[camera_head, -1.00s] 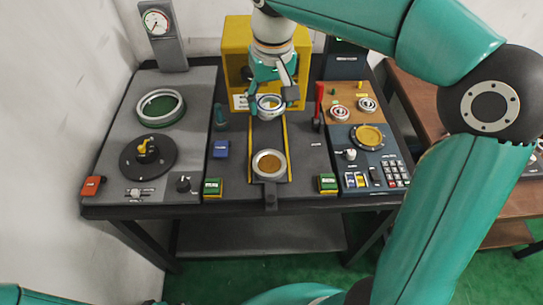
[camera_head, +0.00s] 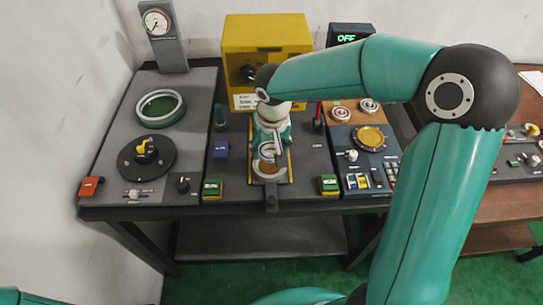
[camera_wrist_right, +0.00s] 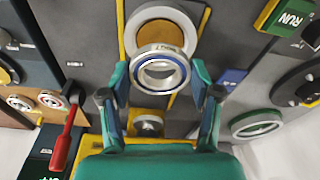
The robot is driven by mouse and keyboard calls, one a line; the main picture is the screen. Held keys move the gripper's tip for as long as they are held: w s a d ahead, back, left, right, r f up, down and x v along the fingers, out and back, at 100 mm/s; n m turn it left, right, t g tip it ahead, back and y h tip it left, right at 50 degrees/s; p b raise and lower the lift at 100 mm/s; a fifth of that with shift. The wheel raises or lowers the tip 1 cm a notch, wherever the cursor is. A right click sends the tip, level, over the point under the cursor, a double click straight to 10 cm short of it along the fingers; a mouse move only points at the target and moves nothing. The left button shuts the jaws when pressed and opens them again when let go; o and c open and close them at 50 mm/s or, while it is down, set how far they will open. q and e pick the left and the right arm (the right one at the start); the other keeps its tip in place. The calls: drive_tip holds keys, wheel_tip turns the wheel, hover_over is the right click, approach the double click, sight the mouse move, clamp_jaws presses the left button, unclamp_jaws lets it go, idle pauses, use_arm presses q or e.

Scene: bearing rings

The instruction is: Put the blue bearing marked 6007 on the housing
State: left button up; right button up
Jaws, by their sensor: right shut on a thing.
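My right gripper (camera_head: 268,143) is shut on a bearing ring with a blue band (camera_wrist_right: 160,68), held level between its two fingers in the wrist view. Small marking shows on the ring, too small to read. The housing (camera_head: 268,173) is a pale ring with a brown centre, on the yellow-edged lane at the front middle of the bench. The bearing is above the housing and partly covers it in the head view. In the wrist view the housing (camera_wrist_right: 135,22) shows behind the bearing, offset towards the top. My left gripper is not in view.
A yellow machine (camera_head: 235,45) stands behind the lane. Two more bearing rings (camera_head: 341,113) lie on a brown tray at right. A red lever (camera_head: 318,117) is right of the lane. A green-centred ring (camera_head: 161,108) and black turntable (camera_head: 147,157) are at left.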

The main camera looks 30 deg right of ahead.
sight(270, 165)
wheel_tip(270, 165, down, 4)
drive_tip(key=shift+r, duration=0.1)
drive_tip(key=shift+f+b, duration=0.4)
drive_tip(key=shift+b, duration=0.15)
drive_tip(key=shift+s+a+f+b, duration=0.1)
drive_tip(key=shift+s+f+b, duration=0.1)
drive_tip(key=shift+f+b, duration=0.1)
drive_tip(key=o, duration=1.2)
drive_tip(key=shift+o, duration=1.1)
drive_tip(key=shift+f, duration=0.15)
drive_tip(key=shift+w, duration=0.1)
drive_tip(key=shift+r, duration=0.25)
